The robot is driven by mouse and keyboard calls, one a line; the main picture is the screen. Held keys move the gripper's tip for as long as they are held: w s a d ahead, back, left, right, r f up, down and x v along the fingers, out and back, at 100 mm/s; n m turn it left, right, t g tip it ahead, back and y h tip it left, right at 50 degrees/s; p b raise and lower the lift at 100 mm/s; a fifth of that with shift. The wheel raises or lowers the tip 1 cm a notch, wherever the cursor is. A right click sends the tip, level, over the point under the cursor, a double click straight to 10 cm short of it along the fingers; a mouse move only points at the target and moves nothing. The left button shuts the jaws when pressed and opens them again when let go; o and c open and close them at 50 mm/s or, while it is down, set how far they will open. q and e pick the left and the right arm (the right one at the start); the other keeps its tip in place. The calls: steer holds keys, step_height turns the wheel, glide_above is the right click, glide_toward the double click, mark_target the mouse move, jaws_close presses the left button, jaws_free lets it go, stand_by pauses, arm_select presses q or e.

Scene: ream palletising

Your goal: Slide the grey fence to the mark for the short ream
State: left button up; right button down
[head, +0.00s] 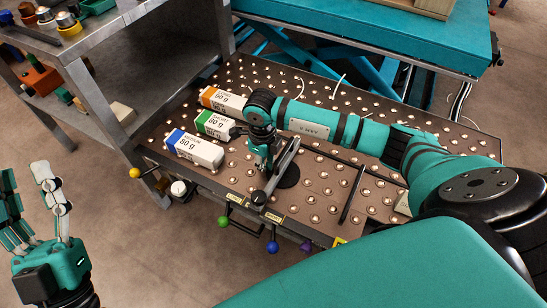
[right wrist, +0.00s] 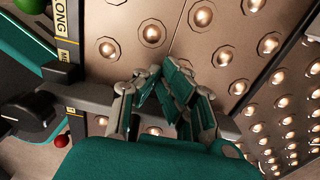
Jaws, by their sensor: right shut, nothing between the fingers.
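The grey fence (head: 285,163) lies across the ball-studded table, its black clamp end at the front edge near the middle label (head: 272,216). In the right wrist view the fence (right wrist: 95,97) runs behind my fingers, beside the label partly reading "MI" (right wrist: 68,50). My right gripper (head: 262,166) is shut and empty, low over the table just left of the fence; it also shows in the right wrist view (right wrist: 160,80). I cannot tell whether it touches the fence. My left gripper (head: 38,190) is raised, open and empty, off the table at the left.
Orange (head: 222,101), green (head: 214,124) and blue (head: 194,149) labelled reams lie on the table left of the fence. A dark bar (head: 352,193) lies to its right, with bare ball table between. Coloured knobs (head: 272,247) hang along the front edge. A grey shelf (head: 130,30) stands behind left.

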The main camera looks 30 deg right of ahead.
mark_target(281, 170)
steer(key=shift+s+d+p, duration=0.45)
steer(key=shift+s, duration=0.3)
steer(key=shift+s+d+p, duration=0.35)
steer(key=shift+s+d, duration=0.1)
steer(key=shift+s, duration=0.35)
steer(key=shift+s+d+p, duration=0.35)
steer(key=shift+s+d, duration=0.15)
steer(key=shift+s, duration=0.3)
arm_select(q)
steer(key=w+f+g+y, duration=0.2)
steer(key=w+f+g, duration=0.3)
steer(key=f, duration=0.3)
steer(key=shift+f+g, duration=0.25)
steer(key=shift+g, duration=0.35)
arm_select(e)
steer(key=shift+s+d, duration=0.1)
steer(key=shift+s, duration=0.1)
arm_select(q)
steer(key=shift+a+f+g+y+p, duration=0.1)
steer(key=shift+f+g+y+p, duration=0.3)
steer(key=shift+f+g, duration=0.6)
arm_select(e)
steer(key=shift+s+d, duration=0.45)
steer(key=shift+s, duration=0.25)
steer(key=shift+w+a, duration=0.1)
arm_select(q)
steer(key=shift+f, duration=0.1)
